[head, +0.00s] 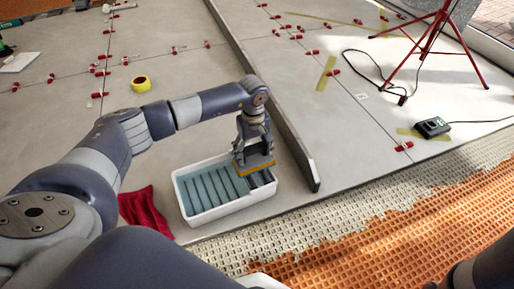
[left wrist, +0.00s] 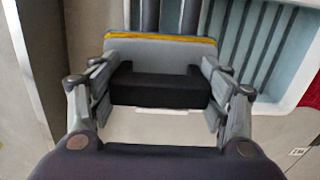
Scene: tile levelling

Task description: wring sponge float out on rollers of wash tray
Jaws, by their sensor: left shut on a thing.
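The sponge float (head: 258,167) has a grey plate, a yellow-orange sponge edge and a black handle. My left gripper (head: 253,148) is shut on the float's handle, with one finger at each end of it in the left wrist view (left wrist: 160,88). The float is over the right end of the white wash tray (head: 208,217); I cannot tell whether it touches the rollers. The tray holds blue-grey water with dark ribs or bars across it, and its rim also shows in the left wrist view (left wrist: 291,84). The sponge's underside is hidden. My right gripper is out of view.
A red cloth (head: 146,209) lies left of the tray. A long straightedge (head: 273,98) stands on edge close to the tray's right. A yellow tape roll (head: 141,84) lies behind. A red tripod (head: 437,42) and black device (head: 432,127) are farther right. Orange matting (head: 400,235) is in front.

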